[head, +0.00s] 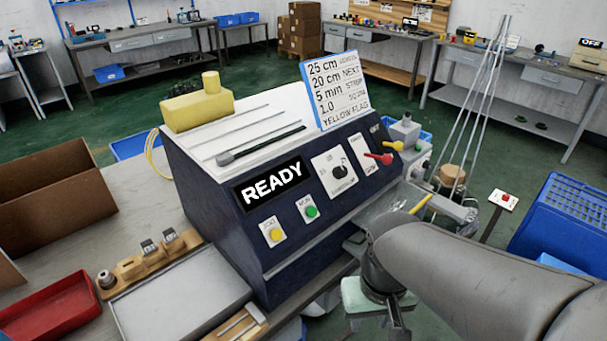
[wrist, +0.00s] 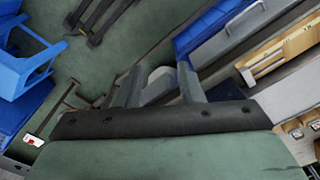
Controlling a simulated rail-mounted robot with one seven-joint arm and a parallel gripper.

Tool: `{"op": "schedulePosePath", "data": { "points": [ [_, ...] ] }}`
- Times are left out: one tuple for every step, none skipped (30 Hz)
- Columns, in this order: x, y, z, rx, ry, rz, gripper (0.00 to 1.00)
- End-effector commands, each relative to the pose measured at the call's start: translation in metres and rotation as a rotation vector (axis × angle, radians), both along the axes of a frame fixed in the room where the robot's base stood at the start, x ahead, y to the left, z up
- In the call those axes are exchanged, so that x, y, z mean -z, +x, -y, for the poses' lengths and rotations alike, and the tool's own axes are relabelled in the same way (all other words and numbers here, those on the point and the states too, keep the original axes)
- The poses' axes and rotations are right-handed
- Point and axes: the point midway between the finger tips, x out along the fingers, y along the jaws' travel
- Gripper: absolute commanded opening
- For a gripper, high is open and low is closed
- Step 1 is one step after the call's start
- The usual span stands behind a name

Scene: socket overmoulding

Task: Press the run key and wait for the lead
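The dark machine (head: 225,225) stands on the bench in the head view, and its display (head: 268,187) reads READY. On its sloped front are a green key (head: 311,211), whose small label seems to read RUN, and a yellow key (head: 276,234) to its left. A thin yellow piece (head: 420,204) shows at the machine's right end; I cannot tell whether it is a lead. My gripper (wrist: 160,75) points away from the wrist camera with its fingers apart. A pale grey shape shows between them, apparently background. In the head view my arm is right of the keys, clear of them.
A card (head: 338,92) on the machine lists 25 cm, 20 cm, 5 mm and yellow flag. A red lever (head: 380,158) is on its right front. A grey tray (head: 180,295), red bin (head: 50,308) and cardboard box (head: 50,195) sit left. A blue crate (head: 565,220) stands right.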

Motion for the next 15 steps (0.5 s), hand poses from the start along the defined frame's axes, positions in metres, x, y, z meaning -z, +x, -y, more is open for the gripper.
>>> {"op": "schedulePosePath", "data": {
  "points": [
    [0.0,0.0,0.0,0.0,0.0,0.0,0.2],
    [0.0,0.0,0.0,0.0,0.0,0.0,0.12],
    [0.0,0.0,0.0,0.0,0.0,0.0,0.01],
    [0.0,0.0,0.0,0.0,0.0,0.0,0.0],
    [0.0,0.0,0.0,0.0,0.0,0.0,0.0],
    [0.0,0.0,0.0,0.0,0.0,0.0,0.0],
    [0.0,0.0,0.0,0.0,0.0,0.0,0.0],
    [0.0,0.0,0.0,0.0,0.0,0.0,0.0],
    [0.0,0.0,0.0,0.0,0.0,0.0,0.0],
    [0.0,0.0,0.0,0.0,0.0,0.0,0.0],
    [0.0,0.0,0.0,0.0,0.0,0.0,0.0],
    [0.0,0.0,0.0,0.0,0.0,0.0,0.0],
    [0.0,0.0,0.0,0.0,0.0,0.0,0.0],
    [0.0,0.0,0.0,0.0,0.0,0.0,0.0],
    [0.0,0.0,0.0,0.0,0.0,0.0,0.0]
  ]
}}
